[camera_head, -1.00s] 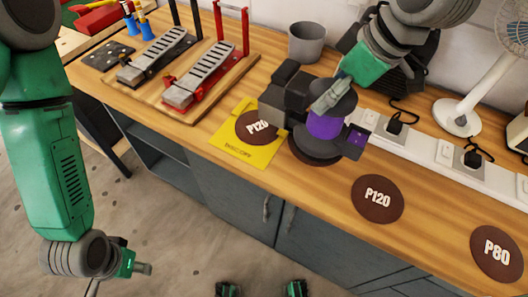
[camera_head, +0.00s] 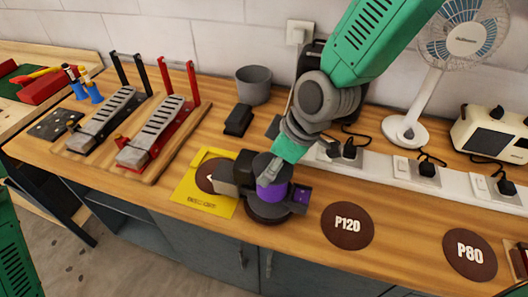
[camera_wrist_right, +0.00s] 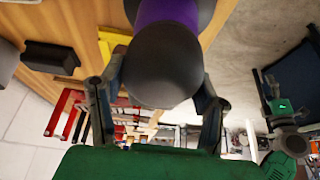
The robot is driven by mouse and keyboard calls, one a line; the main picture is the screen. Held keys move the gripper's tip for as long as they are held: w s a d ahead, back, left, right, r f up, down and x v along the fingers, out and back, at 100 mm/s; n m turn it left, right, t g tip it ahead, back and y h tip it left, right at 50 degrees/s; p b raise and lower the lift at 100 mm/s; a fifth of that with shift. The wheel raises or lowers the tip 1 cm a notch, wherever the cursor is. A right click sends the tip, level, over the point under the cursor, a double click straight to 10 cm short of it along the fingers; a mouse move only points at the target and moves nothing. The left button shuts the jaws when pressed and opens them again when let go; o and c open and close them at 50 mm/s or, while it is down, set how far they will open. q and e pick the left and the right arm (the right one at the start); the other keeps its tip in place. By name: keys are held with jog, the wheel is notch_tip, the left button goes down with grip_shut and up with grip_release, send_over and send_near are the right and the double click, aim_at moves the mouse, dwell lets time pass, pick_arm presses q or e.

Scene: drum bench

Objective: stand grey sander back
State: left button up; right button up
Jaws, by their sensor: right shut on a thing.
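The grey sander (camera_head: 272,194), dark grey with a purple band, is on the wooden bench in the head view. Its base is over a dark brown disc (camera_head: 268,216), and I cannot tell whether it touches it. Its grey box end reaches left over a yellow sheet (camera_head: 195,195). My right gripper (camera_head: 274,172) is shut on its upper body from above. In the right wrist view the sander's dark round top (camera_wrist_right: 163,65) sits between both fingers. Part of my left arm (camera_wrist_right: 287,140) shows at that view's right, its jaws too small to judge.
Brown discs marked P120 (camera_head: 347,225) and P80 (camera_head: 469,254) lie to the right. A black block (camera_head: 238,120) and grey cup (camera_head: 254,85) stand behind. A white power strip (camera_head: 380,170) and fan (camera_head: 405,131) are at the back right. A tool board (camera_head: 150,170) is left.

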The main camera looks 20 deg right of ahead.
jog(key=shift+w+d+f, duration=0.15)
jog(key=shift+d, duration=0.35)
jog(key=shift+a, duration=0.45)
jog(key=shift+a+f, duration=0.35)
jog(key=shift+a, duration=0.2)
jog(key=shift+s+d+f, duration=0.3)
jog(key=shift+s+d, duration=0.1)
jog(key=shift+d, duration=0.05)
jog(key=o, duration=1.5)
jog(key=shift+s+d+f, duration=0.1)
jog(key=shift+s+f, duration=0.05)
jog(key=shift+o, duration=0.2)
jog(key=shift+w, duration=0.45)
jog(key=v, duration=1.2)
jog(key=shift+w+a+r, duration=0.1)
jog(key=shift+a+r, duration=0.15)
pick_arm(q)
jog(key=shift+d+r, duration=0.2)
jog(key=shift+d, duration=0.05)
pick_arm(e)
jog(key=shift+d+r, duration=0.3)
jog(key=shift+r, duration=0.15)
